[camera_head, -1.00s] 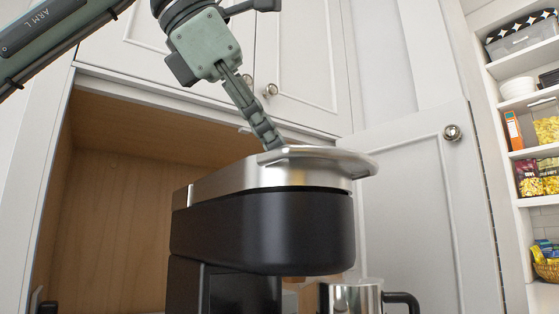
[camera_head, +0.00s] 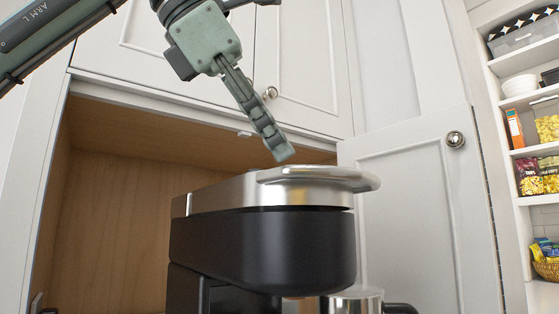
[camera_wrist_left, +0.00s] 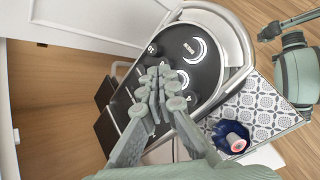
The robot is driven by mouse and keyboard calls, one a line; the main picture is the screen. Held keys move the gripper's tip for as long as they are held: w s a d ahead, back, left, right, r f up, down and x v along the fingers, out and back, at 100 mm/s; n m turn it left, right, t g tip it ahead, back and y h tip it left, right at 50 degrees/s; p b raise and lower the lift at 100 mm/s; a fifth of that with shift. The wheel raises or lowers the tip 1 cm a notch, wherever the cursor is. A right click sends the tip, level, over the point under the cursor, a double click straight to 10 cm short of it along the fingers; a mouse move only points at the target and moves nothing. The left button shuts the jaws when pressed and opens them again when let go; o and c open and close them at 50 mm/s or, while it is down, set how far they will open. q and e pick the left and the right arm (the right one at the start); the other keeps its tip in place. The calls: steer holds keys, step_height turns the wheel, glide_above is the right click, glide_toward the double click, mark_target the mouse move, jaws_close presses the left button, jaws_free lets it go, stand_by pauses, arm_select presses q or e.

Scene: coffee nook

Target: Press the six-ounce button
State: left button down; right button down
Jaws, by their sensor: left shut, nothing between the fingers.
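The coffee machine (camera_head: 262,245) is black with a silver top rim and front handle, and stands in front of an open cupboard. In the left wrist view its black top panel (camera_wrist_left: 205,72) carries a crescent mark and round buttons; one mark reads like "10". I cannot make out a six-ounce label; the fingers cover part of the panel. My left gripper (camera_head: 281,152) is shut and empty, its tips pointing down just above the machine's top in the head view. It also shows over the button area in the left wrist view (camera_wrist_left: 161,78). I cannot identify my right gripper.
A silver mug (camera_head: 352,301) with a black handle stands below the machine's front. A dark blue object (camera_wrist_left: 230,136) lies on a patterned surface (camera_wrist_left: 262,108). An open cabinet door (camera_head: 415,210) stands at the right, with stocked shelves beyond.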

arm_select(q)
steer(key=shift+r+p, duration=0.4)
steer(key=shift+r, duration=2.1)
